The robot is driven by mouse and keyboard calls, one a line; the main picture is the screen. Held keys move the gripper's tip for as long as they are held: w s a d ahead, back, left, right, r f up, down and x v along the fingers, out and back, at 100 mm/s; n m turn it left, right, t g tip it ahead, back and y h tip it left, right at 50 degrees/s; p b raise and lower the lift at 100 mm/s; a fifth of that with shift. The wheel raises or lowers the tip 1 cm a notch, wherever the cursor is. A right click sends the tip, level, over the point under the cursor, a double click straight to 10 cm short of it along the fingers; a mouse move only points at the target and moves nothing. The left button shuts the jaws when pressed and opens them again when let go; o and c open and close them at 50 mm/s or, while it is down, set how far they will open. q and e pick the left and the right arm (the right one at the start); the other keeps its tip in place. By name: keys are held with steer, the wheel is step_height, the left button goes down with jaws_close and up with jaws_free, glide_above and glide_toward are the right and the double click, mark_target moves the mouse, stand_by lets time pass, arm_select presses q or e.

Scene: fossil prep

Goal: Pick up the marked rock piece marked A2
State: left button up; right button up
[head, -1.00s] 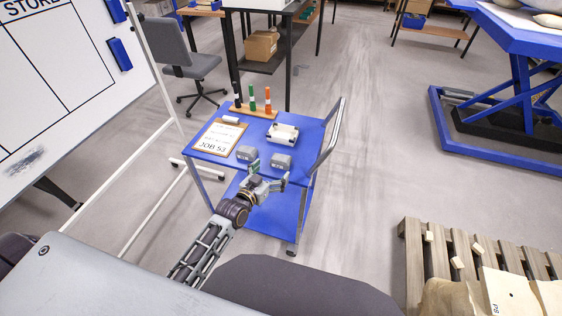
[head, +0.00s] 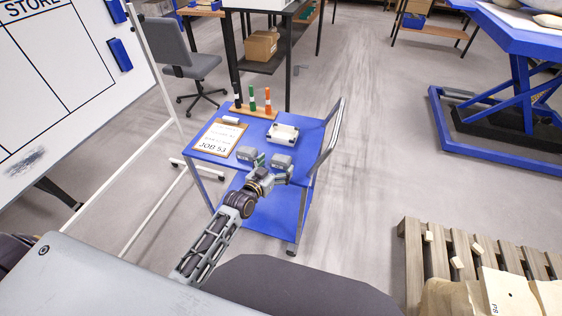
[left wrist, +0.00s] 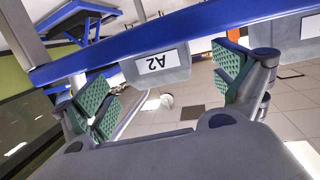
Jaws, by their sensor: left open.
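The rock piece marked A2 (left wrist: 158,66) is a grey block with a white label, seen upside down in the left wrist view at the blue trolley's edge. In the head view it appears to be the right grey block (head: 281,161), though its label cannot be read there. My left gripper (head: 275,168) is open at the trolley's near edge. In the left wrist view its green-padded fingers (left wrist: 167,92) stand to either side of the A2 piece, which lies ahead between them, not gripped. My right gripper is out of view.
A second grey block (head: 246,153) sits close to the left on the blue trolley top (head: 307,140). A clipboard (head: 217,140), markers in a wooden stand (head: 252,109) and a white tray (head: 282,133) are behind. The trolley's handle (head: 331,140) rises at right.

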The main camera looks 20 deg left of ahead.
arm_select(q)
steer(key=shift+x, duration=0.9)
steer(key=c, duration=1.4)
